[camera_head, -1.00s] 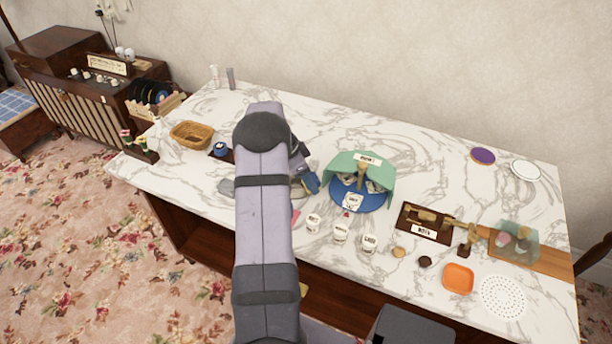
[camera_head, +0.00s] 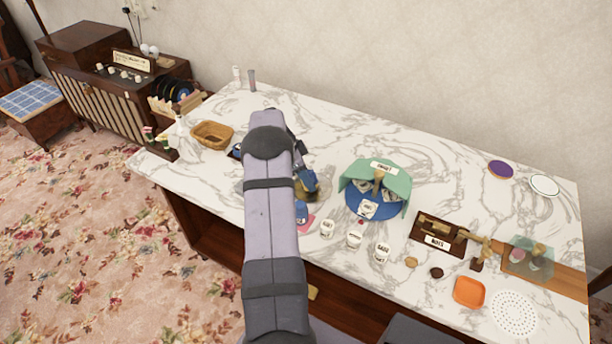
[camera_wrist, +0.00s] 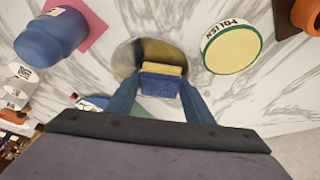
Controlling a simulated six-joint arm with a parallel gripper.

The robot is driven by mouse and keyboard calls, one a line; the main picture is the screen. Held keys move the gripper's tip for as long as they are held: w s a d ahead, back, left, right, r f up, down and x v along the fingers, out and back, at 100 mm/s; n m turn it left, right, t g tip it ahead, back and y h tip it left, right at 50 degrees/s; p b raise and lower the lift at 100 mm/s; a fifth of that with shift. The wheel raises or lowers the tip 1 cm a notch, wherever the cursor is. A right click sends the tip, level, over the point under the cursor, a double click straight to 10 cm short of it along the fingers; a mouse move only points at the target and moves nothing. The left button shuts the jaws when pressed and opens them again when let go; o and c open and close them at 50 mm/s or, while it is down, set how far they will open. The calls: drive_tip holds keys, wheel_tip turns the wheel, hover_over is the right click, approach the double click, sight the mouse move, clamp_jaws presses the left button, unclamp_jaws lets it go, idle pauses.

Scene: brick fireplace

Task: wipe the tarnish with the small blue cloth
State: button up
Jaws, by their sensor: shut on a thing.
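My gripper (camera_wrist: 160,95) is shut on the small blue cloth (camera_wrist: 160,86), a thick blue piece with a yellow strip along its far edge. In the wrist view the cloth is at the near edge of a round silvery piece (camera_wrist: 124,58). A brownish-yellow tarnish patch (camera_wrist: 163,49) covers part of that piece, just beyond the cloth. I cannot tell whether the cloth presses on it. In the head view my gripper (camera_head: 308,184) is beside the upper arm link, over the brownish patch (camera_head: 313,198); the arm hides most of the silvery piece.
A round polish tin (camera_wrist: 231,47) stands right of the silvery piece; a blue rounded object (camera_wrist: 48,40) on a pink square is left.

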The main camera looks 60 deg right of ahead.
sight(330, 192)
drive_tip(key=s+b, duration=0.1)
drive_tip(key=s, duration=0.6)
drive_tip(key=shift+s+f, duration=0.15)
drive_tip(key=shift+s, duration=0.05)
drive_tip(key=shift+w+b, duration=0.2)
drive_tip(key=shift+b, duration=0.35)
drive_tip(key=shift+w+b, duration=0.35)
drive_tip(key=shift+w, duration=3.55)
drive_tip(key=r, duration=0.1)
drive_tip(key=r+p, duration=0.1)
drive_tip(key=shift+w+d+r, duration=0.1)
drive_tip(key=shift+w+r, duration=0.1)
drive_tip(key=shift+r, duration=0.1)
drive_tip(key=shift+s+r+p, duration=0.15)
drive_tip(key=shift+r+p, duration=0.15)
drive_tip(key=shift+r, duration=0.45)
drive_tip(key=shift+r+p, duration=1.1)
drive_tip(key=shift+r, duration=1.05)
